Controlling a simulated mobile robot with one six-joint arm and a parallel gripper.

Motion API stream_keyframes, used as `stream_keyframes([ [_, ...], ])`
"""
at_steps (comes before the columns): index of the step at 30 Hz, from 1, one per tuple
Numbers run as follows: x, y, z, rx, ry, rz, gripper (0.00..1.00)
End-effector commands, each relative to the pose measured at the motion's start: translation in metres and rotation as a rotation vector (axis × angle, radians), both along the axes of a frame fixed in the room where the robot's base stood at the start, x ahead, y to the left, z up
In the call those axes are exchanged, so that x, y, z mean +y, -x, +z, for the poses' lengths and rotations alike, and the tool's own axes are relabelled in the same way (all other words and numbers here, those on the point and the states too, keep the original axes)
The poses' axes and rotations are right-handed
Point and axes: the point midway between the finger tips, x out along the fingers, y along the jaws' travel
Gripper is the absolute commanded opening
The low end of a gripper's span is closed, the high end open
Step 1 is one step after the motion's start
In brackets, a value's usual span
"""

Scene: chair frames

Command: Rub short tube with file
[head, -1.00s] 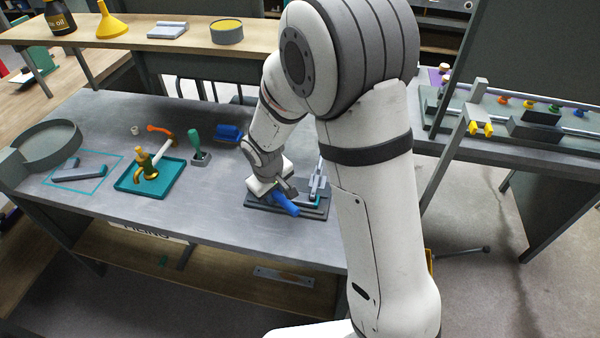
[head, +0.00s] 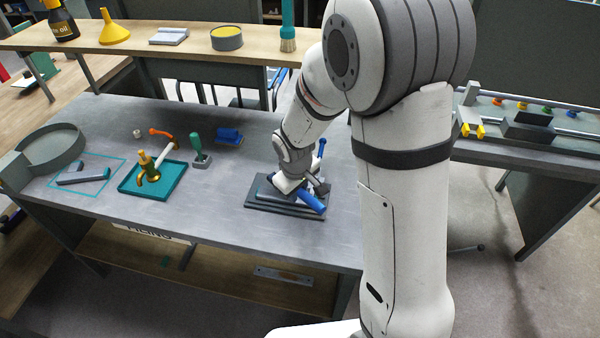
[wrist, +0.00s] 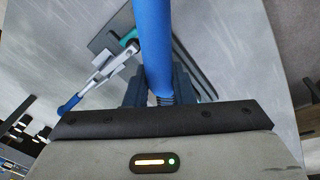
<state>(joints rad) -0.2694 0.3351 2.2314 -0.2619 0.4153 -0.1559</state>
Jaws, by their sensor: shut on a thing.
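My gripper (head: 300,190) is low over a dark stepped base (head: 262,205) at the right of the grey bench. It is shut on a tool with a blue handle (head: 312,201), which I take to be the file. In the wrist view the blue handle (wrist: 152,40) runs up from between the jaws; a dark ribbed end shows at the jaws. A teal piece (wrist: 129,38), perhaps the short tube, sits at a grey clamp (wrist: 110,65) with a blue lever (wrist: 68,104). The handle partly covers it. I cannot tell whether file and tube touch.
A green-handled tool (head: 197,145) and a blue block (head: 229,136) stand behind. A round grey tray (head: 50,150) is at the far left. Bench between tray and fixture is clear.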

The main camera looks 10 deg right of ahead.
Motion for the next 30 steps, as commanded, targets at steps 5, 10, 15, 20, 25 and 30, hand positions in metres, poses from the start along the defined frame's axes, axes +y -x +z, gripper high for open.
stream_keyframes([
  [5, 0.001, -0.001, 0.021, -0.003, -0.001, 0.001, 0.0],
  [10, 0.001, -0.001, 0.036, -0.003, -0.001, 0.001, 0.0],
  [15, 0.001, -0.001, 0.047, -0.002, 0.0, 0.0, 0.0],
  [20, 0.001, -0.001, 0.048, -0.002, -0.001, 0.0, 0.0],
  [25, 0.001, -0.001, 0.047, -0.002, 0.0, 0.0, 0.0],
  [30, 0.001, -0.001, 0.047, -0.002, 0.0, 0.0, 0.0],
])
